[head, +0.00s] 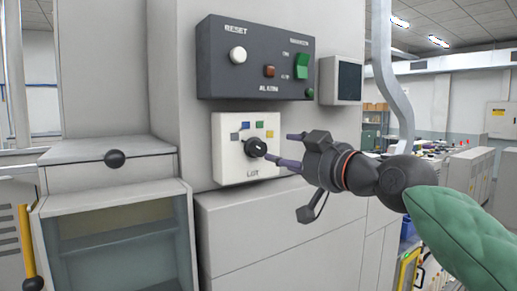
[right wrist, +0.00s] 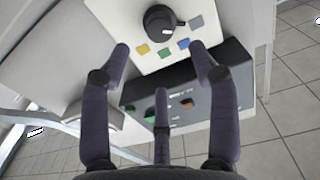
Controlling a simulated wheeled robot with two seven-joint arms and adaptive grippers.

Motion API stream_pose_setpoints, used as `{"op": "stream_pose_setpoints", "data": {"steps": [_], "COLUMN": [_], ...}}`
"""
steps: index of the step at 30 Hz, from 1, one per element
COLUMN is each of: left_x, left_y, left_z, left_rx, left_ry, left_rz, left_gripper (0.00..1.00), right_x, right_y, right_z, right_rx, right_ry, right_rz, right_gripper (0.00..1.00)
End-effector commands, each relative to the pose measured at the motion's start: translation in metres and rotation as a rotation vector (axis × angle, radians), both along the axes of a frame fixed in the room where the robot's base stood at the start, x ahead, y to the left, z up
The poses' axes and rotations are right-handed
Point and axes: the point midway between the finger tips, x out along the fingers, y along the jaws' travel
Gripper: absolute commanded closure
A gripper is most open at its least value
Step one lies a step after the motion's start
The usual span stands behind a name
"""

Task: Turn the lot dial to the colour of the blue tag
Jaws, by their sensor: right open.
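The lot dial, a round black knob (head: 256,147), sits on a white plate (head: 230,170) marked LOT. Grey, blue, green and yellow patches arc above it. In the right wrist view the dial (right wrist: 158,18) is near the top, with a small white mark on its face; which patch the mark faces I cannot tell for sure. The blue patch (right wrist: 183,43) lies between green and grey. My right gripper (head: 280,148) is open just right of the dial, fingers pointing at it; its fingers (right wrist: 162,60) look apart from the knob. I make out no separate blue tag. My left gripper is not in view.
A dark control box (head: 225,80) with a white button, a red button and a green switch juts out above the plate. A small grey box (head: 341,82) is beside it.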

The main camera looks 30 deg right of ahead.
Motion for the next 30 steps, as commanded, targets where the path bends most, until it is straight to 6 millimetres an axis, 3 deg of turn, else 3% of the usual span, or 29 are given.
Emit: {"op": "stream_pose_setpoints", "data": {"steps": [9, 15, 28, 29, 30], "left_x": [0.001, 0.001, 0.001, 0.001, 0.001], "left_y": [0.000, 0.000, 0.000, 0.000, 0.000], "left_z": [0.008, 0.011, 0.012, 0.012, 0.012], "left_rx": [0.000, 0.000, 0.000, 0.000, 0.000], "left_ry": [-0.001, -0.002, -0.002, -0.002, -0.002], "left_rz": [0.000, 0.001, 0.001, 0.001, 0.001], "left_gripper": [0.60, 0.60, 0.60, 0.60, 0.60], "right_x": [0.058, 0.082, 0.091, 0.091, 0.091], "right_y": [0.005, 0.006, 0.007, 0.007, 0.007], "right_z": [-0.001, 0.000, -0.001, -0.001, -0.001], "right_rx": [0.001, 0.000, 0.000, 0.000, 0.000], "right_ry": [0.005, 0.003, 0.002, 0.002, 0.002], "right_rz": [0.000, -0.001, -0.001, -0.001, -0.001], "right_gripper": [0.39, 0.39, 0.39, 0.42, 0.53]}}
